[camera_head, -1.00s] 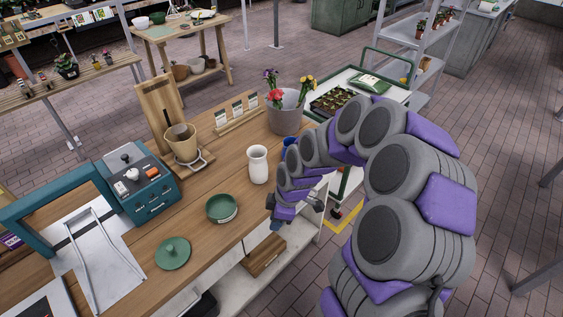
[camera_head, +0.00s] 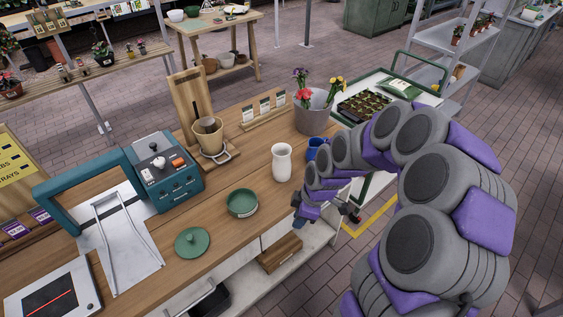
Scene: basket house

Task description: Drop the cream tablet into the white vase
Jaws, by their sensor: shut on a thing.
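The white vase (camera_head: 281,162) stands upright on the wooden workbench (camera_head: 255,166), near its right end. My gripper (camera_head: 301,224) is at the bench's front edge, below and slightly right of the vase in the picture, and apart from it. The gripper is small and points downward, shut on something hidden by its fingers. I cannot make out the cream tablet anywhere, so I cannot tell from the picture what is held.
A green bowl (camera_head: 242,203) and green lid (camera_head: 193,242) lie left of the vase. A blue object (camera_head: 317,149) and a grey flower bucket (camera_head: 313,117) stand behind it. A teal machine (camera_head: 166,172) is farther left. A plant cart (camera_head: 365,107) stands at the right.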

